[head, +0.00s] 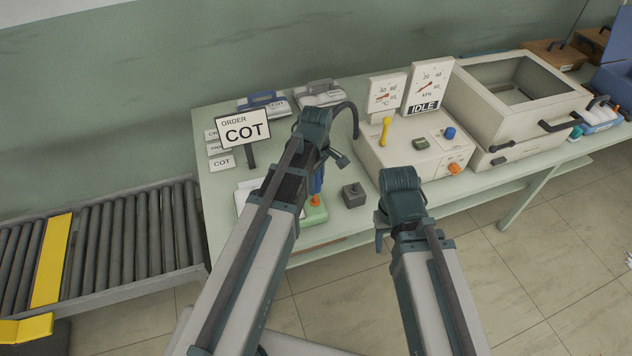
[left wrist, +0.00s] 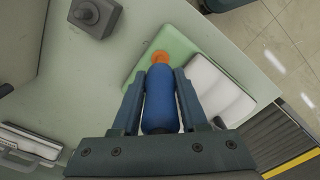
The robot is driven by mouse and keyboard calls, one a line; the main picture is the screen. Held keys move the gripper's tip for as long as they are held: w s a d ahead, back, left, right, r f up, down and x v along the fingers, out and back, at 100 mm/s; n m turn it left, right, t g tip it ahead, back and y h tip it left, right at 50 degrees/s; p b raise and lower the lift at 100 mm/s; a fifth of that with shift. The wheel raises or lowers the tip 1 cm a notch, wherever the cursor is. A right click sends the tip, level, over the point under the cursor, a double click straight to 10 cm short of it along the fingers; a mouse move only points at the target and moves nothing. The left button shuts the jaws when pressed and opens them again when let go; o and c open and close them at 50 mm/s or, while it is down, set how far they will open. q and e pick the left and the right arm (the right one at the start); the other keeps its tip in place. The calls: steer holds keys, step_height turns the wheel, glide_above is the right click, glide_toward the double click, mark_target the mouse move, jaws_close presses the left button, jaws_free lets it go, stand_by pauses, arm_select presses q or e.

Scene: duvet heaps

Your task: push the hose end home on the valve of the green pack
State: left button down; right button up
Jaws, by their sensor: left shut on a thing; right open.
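The green pack (head: 313,217) lies on the table, and its orange valve (head: 315,201) stands up from it. The blue hose end (head: 319,180) is above the valve, in line with it. My left gripper (head: 322,178) is shut on the hose end. In the left wrist view the blue hose end (left wrist: 160,98) lies between both fingers, with the orange valve (left wrist: 160,57) right at its tip. They look touching or nearly so; I cannot tell how far on it is. My right gripper (head: 381,238) is open and empty, off the table's front edge.
A white pack (left wrist: 218,88) lies beside the green one. A grey block with a knob (head: 353,195) stands to the right. The cream machine (head: 405,155) with dials is further right. The COT order sign (head: 243,131) stands behind left, and a roller conveyor (head: 130,245) is at left.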

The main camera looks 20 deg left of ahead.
arm_select(q)
steer(key=shift+f+b, duration=0.6)
steer(key=shift+f, duration=0.35)
steer(key=shift+f+b, duration=2)
stand_by(0.5)
steer(key=shift+c, duration=1.8)
jaws_free()
steer(key=shift+r, duration=0.15)
step_height(320, 180, up, 14)
steer(key=p, duration=1.4)
steer(key=shift+f, duration=0.2)
